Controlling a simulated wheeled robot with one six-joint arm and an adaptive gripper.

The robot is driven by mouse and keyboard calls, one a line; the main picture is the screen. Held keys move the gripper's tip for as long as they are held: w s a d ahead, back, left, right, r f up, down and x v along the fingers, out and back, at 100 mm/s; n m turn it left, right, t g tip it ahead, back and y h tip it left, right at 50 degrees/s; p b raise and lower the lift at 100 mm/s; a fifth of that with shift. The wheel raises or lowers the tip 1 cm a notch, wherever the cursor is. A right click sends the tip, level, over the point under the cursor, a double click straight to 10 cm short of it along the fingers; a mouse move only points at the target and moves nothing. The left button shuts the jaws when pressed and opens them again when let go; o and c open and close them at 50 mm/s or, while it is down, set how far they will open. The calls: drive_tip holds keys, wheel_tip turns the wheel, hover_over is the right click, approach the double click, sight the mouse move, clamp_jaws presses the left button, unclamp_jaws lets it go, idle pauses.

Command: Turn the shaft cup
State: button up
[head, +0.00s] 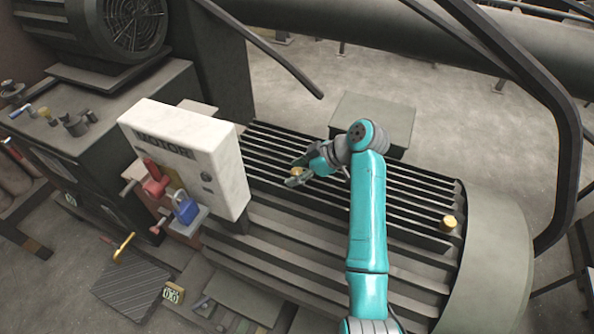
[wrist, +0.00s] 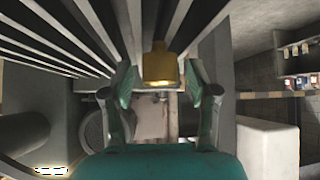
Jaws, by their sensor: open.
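A small brass cup (head: 297,171) sits on the ribbed grey housing, right at my gripper's fingertips. My gripper (head: 296,176) reaches in from the right with its fingers apart. In the wrist view the brass cup (wrist: 160,66) stands between the tips of my open gripper (wrist: 160,84), with a gap visible on each side. A second brass cup (head: 448,223) stands on the right end of the housing, away from my gripper. I cannot tell from looks alone which one is the shaft cup.
A white box marked MOTOR (head: 185,155) stands close to the left of my gripper, with a red part and a blue padlock (head: 186,208) on its front. The ribbed housing (head: 290,235) lies below my arm. A dark bar (head: 262,45) slants overhead behind.

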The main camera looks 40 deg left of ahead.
clamp_jaws()
drive_tip(key=m+t, duration=0.3)
drive_tip(key=m, duration=0.1)
drive_tip(key=shift+y, duration=0.3)
drive_tip(key=m+t+h, duration=0.1)
drive_tip(key=m+t, duration=0.3)
drive_tip(key=m, duration=0.1)
drive_tip(key=shift+s+m+t, duration=0.1)
drive_tip(key=shift+m+t, duration=0.2)
drive_tip(key=shift+m, duration=0.1)
drive_tip(key=m+t+h, duration=0.2)
drive_tip(key=m, duration=0.2)
drive_tip(key=shift+m+t, duration=0.3)
drive_tip(key=m+t+h, duration=0.1)
drive_tip(key=m+h, duration=0.2)
drive_tip(key=m, duration=0.1)
drive_tip(key=shift+t, duration=0.4)
drive_tip(key=shift+m, duration=0.3)
